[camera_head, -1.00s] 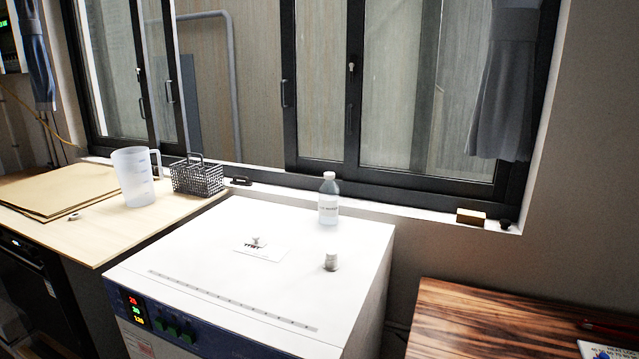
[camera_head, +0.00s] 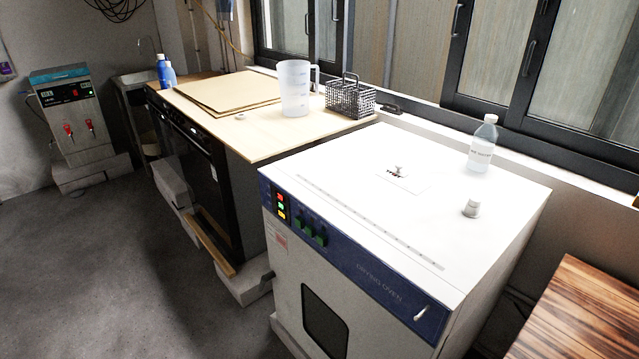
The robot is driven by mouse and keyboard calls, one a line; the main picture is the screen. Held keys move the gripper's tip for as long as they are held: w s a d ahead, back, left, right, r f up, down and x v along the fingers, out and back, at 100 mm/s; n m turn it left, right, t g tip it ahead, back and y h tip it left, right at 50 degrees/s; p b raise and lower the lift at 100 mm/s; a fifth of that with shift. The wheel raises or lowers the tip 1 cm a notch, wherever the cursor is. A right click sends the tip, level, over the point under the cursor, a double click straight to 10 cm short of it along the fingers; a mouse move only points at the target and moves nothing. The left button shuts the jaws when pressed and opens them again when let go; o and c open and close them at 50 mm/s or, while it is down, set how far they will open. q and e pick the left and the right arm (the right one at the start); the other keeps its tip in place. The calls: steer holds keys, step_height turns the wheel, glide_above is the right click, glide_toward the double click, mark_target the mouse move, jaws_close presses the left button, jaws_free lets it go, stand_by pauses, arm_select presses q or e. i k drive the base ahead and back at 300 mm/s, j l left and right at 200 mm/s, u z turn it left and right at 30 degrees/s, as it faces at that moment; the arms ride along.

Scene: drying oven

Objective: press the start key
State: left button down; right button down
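The white drying oven (camera_head: 345,265) stands in the right half of the view, with a blue control strip (camera_head: 350,262) along the top of its front. At the strip's left end is a small display with red and green lit digits (camera_head: 281,206). Several green keys (camera_head: 313,231) sit just right of the display. Their labels are too small to read, so I cannot tell which one is the start key. A dark window (camera_head: 325,322) shows in the oven's front. Neither of my grippers is in view.
A wooden bench with a jug (camera_head: 295,88) and a wire basket (camera_head: 349,98) adjoins at left. Open floor (camera_head: 130,255) lies at front left.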

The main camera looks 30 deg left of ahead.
mark_target(321, 241)
steer(key=k+j+u, duration=0.25)
steer(key=u, duration=0.15)
steer(key=k+j+u, duration=0.35)
steer(key=i+j, duration=0.05)
